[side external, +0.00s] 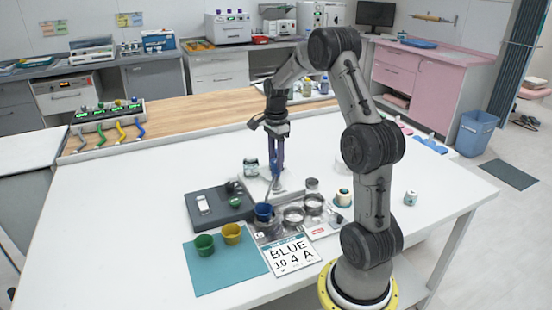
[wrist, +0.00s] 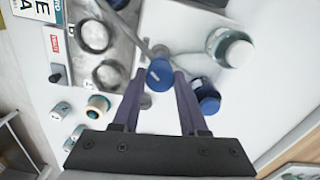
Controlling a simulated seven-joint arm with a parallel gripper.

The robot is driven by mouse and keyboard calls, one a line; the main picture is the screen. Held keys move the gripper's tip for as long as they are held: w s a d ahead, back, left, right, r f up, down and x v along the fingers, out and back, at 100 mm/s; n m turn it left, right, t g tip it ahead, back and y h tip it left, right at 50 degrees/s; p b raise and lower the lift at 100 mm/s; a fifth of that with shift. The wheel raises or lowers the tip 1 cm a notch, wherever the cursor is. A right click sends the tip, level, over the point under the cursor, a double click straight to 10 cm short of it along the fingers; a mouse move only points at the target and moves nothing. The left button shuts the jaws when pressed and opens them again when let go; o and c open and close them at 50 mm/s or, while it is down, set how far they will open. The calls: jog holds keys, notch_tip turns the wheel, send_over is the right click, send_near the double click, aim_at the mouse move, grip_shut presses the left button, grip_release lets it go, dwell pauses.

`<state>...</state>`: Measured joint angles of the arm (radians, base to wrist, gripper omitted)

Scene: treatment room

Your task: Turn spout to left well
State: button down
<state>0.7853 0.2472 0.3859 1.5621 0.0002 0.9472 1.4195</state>
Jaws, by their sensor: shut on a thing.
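My gripper (side external: 276,172) points down over the metal station on the white table. In the wrist view its purple fingers (wrist: 160,78) are closed about a blue round knob (wrist: 160,73). A thin grey spout (wrist: 133,35) runs from near the knob toward the upper left; its far end is not clear. Two round metal wells, one (side external: 293,215) left of the other (side external: 313,203), sit beside the spout; they also show in the wrist view (wrist: 95,37). A blue cup (side external: 263,213) stands at the station's left end, partly visible at the wrist view's top edge.
A teal mat (side external: 215,271) with green (side external: 204,245) and yellow (side external: 231,234) cups lies front left. A dark tray (side external: 205,215) lies left of the station. A card (side external: 290,257) reading "BLUE" is in front. A capped jar (side external: 251,168) stands close behind.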

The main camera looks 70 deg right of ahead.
jog(key=shift+r+m, duration=0.15)
jog(key=shift+m, duration=0.25)
jog(key=shift+c, duration=2.2)
grip_release()
notch_tip(320, 180, up, 14)
jog(key=shift+f, duration=0.2)
